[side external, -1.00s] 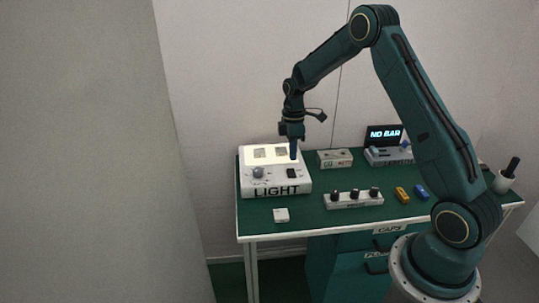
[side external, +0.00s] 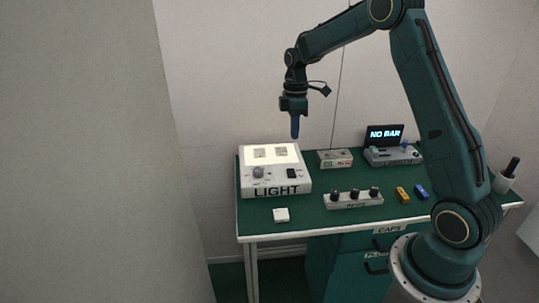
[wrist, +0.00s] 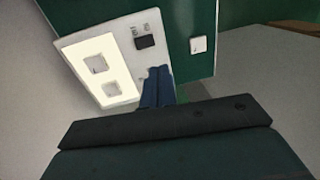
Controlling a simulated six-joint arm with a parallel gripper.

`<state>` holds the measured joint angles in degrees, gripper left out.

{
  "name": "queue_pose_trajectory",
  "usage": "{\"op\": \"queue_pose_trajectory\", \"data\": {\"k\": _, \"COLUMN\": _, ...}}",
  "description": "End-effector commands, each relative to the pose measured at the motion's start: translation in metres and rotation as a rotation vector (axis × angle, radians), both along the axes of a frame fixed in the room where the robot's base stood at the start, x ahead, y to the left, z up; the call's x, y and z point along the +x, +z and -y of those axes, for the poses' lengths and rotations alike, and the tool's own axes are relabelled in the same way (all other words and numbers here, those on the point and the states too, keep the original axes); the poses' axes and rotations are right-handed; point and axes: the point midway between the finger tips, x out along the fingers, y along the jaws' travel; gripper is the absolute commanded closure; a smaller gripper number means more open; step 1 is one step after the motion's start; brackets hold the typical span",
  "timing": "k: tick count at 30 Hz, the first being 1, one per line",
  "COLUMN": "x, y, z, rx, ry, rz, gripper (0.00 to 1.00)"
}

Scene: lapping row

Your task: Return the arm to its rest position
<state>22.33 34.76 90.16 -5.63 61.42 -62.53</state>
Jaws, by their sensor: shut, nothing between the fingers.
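My gripper (side external: 295,127) is raised in the air above the back right part of the white light box marked LIGHT (side external: 275,189). Its blue fingers point down, are shut together and hold nothing. They also show in the wrist view (wrist: 158,86), in front of the light box's edge. The light box (wrist: 128,27) has a lit panel with two small squares on it, a knob and a black switch. My gripper is clear of the box and touches nothing.

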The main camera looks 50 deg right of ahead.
Motion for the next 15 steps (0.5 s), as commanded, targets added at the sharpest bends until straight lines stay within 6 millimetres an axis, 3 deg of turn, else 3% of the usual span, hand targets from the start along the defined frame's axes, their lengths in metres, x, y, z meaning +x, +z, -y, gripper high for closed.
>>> {"op": "queue_pose_trajectory", "data": {"k": 8, "x": -0.004, "y": 0.012, "z": -0.007, "rx": -0.010, "ry": -0.018, "rz": 0.014, "gripper": 1.00}}
{"op": "queue_pose_trajectory", "data": {"k": 15, "x": -0.019, "y": 0.050, "z": -0.030, "rx": -0.040, "ry": -0.092, "rz": 0.061, "gripper": 1.00}}
